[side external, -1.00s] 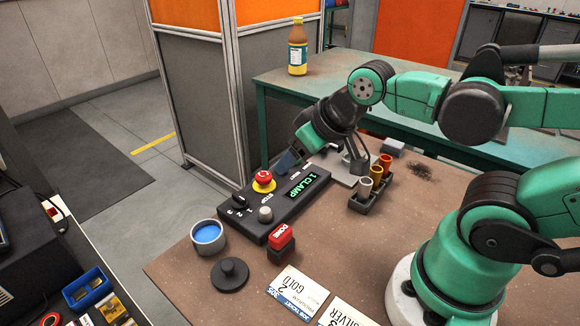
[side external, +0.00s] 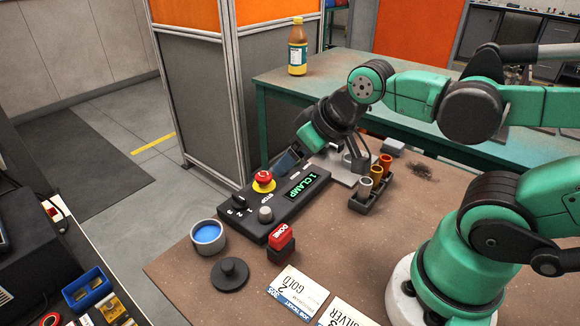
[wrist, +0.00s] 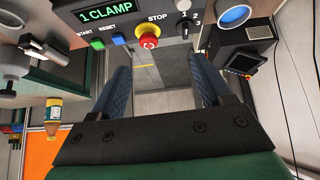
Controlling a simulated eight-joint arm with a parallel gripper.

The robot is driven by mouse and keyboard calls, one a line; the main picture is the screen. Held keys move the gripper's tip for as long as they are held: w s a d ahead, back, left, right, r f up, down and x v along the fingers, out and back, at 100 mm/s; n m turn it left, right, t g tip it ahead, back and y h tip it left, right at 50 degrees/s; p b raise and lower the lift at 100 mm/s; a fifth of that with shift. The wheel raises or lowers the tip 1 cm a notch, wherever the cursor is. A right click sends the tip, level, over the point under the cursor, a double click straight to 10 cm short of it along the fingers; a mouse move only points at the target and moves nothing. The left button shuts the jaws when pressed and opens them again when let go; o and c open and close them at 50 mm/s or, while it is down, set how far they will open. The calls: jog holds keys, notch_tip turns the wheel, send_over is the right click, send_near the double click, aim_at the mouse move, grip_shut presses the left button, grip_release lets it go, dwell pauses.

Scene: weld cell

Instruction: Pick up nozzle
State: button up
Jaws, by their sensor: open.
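Three nozzles stand upright in a small dark rack (side external: 361,208) on the brown bench: a silver one (side external: 366,188), a gold one (side external: 376,173) and a copper-orange one (side external: 385,161). My gripper (side external: 287,161) is beyond the far edge of the control box, to the left of the rack and apart from the nozzles. In the wrist view my gripper (wrist: 162,80) is open, with nothing between its two blue fingers. I cannot make out the nozzles clearly in the wrist view.
The control box (side external: 272,210) reads "1 CLAMP" and has a red stop button (side external: 264,179). A blue-filled cup (side external: 208,236), a black lid (side external: 230,273), a red DONE block (side external: 281,240) and cards (side external: 298,290) lie nearer. A grey fixture (side external: 345,165) stands behind the rack.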

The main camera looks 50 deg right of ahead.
jog(key=s+d+f+n+g+h, duration=0.15)
jog(key=d+n+g, duration=0.3)
jog(key=d, duration=0.65)
jog(key=n+g+y, duration=0.2)
jog(key=n, duration=0.2)
send_over(377, 169)
jog(key=f, duration=0.2)
jog(key=shift+w+f+h, duration=0.2)
jog(key=shift+f+h, duration=0.05)
jog(key=shift+f, duration=0.1)
jog(key=shift+s+f+n+g, duration=0.15)
jog(key=shift+n+g, duration=0.1)
jog(key=shift+n, duration=0.1)
jog(key=shift+d+f, duration=0.1)
jog(key=shift+f, duration=2.6)
grip_shut()
